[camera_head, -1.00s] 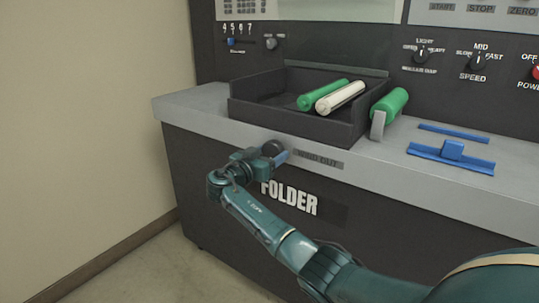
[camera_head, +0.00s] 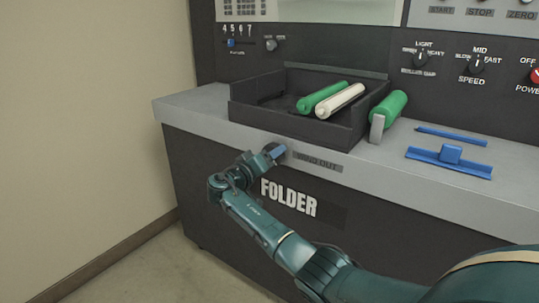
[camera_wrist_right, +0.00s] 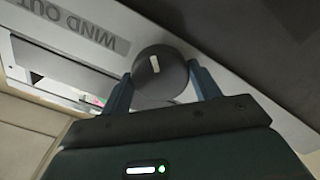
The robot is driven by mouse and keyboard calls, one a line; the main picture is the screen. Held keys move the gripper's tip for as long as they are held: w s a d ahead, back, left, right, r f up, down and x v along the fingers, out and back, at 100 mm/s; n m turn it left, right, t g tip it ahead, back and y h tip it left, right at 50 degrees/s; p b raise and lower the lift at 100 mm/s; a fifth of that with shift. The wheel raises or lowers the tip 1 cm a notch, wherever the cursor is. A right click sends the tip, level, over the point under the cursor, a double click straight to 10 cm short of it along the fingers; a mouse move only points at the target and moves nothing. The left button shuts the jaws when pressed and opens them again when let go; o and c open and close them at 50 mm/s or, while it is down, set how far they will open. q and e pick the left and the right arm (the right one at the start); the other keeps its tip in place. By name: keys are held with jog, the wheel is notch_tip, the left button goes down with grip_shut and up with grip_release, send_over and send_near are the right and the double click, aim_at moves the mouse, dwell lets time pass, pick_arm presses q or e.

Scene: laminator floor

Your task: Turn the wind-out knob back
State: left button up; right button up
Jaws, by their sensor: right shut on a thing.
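The wind-out knob is a dark round knob (camera_wrist_right: 160,82) with a short white mark on its face, seen in the right wrist view. It sits on the grey front edge of the machine beside the WIND OUT label (camera_head: 318,163). My right gripper (camera_head: 273,152) is at the knob, and in the head view its wrist and blue fingers largely hide it. In the right wrist view the two blue fingers (camera_wrist_right: 163,88) stand on either side of the knob, shut on it. My left gripper is in neither view.
Above the knob a black tray (camera_head: 252,114) holds a green roller (camera_head: 322,97) and a white roller (camera_head: 340,100). Another green roller (camera_head: 389,108) rests on a grey bracket to the right. Blue parts (camera_head: 449,162) lie on the grey ledge. A wall stands at the left.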

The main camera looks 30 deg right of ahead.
pick_arm(q)
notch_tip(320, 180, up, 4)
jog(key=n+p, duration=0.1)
jog(key=p, duration=0.4)
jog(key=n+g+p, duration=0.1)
jog(key=p, duration=0.5)
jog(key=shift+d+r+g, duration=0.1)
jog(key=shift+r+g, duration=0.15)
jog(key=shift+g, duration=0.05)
pick_arm(e)
jog(key=n, duration=2.7)
jog(key=shift+f, duration=0.1)
pick_arm(q)
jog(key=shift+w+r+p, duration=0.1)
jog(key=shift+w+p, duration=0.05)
jog(key=shift+p, duration=0.15)
pick_arm(e)
jog(key=shift+n, duration=0.4)
